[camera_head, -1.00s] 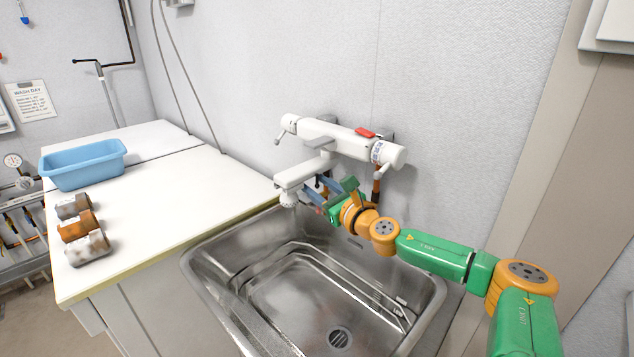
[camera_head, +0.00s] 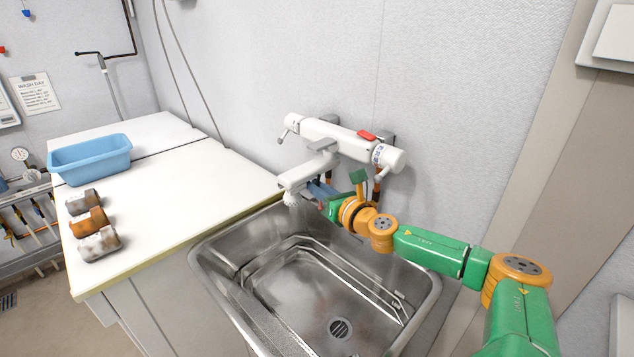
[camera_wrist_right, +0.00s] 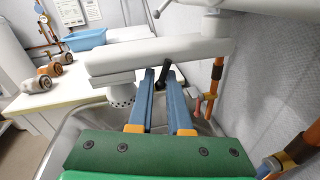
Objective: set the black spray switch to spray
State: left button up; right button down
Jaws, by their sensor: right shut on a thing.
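The white wall-mounted faucet (camera_head: 345,140) has a spout (camera_head: 305,172) with a round spray head (camera_head: 291,198) at its end; the spout (camera_wrist_right: 150,58) and perforated head (camera_wrist_right: 121,96) also show in the right wrist view. The black spray switch (camera_wrist_right: 171,77) shows beneath the spout, between the blue fingertips of my right gripper (camera_wrist_right: 164,76). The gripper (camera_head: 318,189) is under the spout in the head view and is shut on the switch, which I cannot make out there. My left gripper is not in view.
A steel basin (camera_head: 226,295) lies below the faucet. On the white counter (camera_head: 165,190) to the left are a blue tub (camera_head: 90,160) and several small rusty-looking cylinders (camera_head: 90,222). Pipes (camera_wrist_right: 214,78) run close to the right of the gripper.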

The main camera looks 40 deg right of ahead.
jog(key=c, duration=0.9)
grip_release()
jog(key=shift+o, duration=0.3)
jog(key=shift+d, duration=0.1)
